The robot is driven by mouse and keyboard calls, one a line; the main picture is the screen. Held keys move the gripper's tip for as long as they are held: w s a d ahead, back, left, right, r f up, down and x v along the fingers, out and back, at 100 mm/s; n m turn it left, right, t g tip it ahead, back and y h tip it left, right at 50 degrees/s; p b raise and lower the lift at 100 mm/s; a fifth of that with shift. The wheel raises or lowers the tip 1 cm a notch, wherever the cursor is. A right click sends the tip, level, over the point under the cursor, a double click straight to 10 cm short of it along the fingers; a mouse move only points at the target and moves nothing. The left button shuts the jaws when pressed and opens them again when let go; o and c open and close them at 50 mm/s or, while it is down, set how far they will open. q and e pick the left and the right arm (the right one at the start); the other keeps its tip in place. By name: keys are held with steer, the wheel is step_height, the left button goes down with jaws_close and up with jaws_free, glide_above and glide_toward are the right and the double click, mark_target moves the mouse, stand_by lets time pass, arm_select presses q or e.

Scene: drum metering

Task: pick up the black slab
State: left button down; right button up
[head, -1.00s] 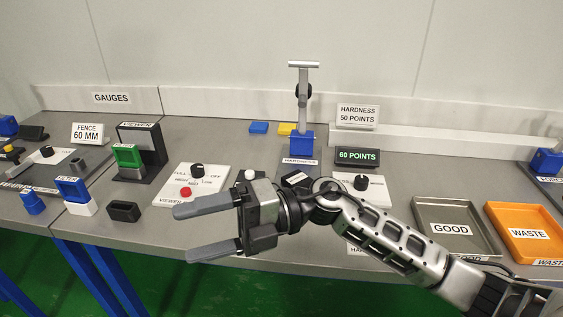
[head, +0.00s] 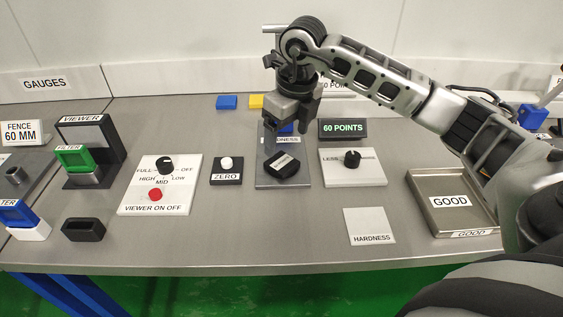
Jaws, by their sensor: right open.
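A flat, dark black piece (head: 282,168) with a small white label lies on the front of the grey base plate (head: 263,182) of the hardness stand. It looks most like the black slab, but I cannot tell for sure. My right gripper (head: 290,122) points down over the back of this stand, behind and above the black piece and apart from it. It is open, with nothing seen between its fingers. It hides most of the stand's post and blue block. My left gripper is not in view.
A knob panel (head: 352,178) and the 60 POINTS display (head: 343,129) stand right of the stand. The ZERO button box (head: 226,171) is on its left. A hollow black holder (head: 83,229) stands front left. The GOOD tray (head: 452,215) is at right.

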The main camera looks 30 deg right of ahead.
mark_target(282, 162)
steer(key=f, duration=0.2)
steer(key=w+f, duration=0.1)
steer(key=f, duration=0.2)
steer(key=f+p, duration=0.1)
steer(key=f, duration=0.1)
steer(key=shift+w+a+f, duration=0.1)
steer(key=shift+w+f, duration=0.1)
steer(key=shift+w, duration=0.05)
steer(key=shift+c, duration=0.3)
steer(key=c, duration=1.1)
steer(key=shift+r, duration=0.1)
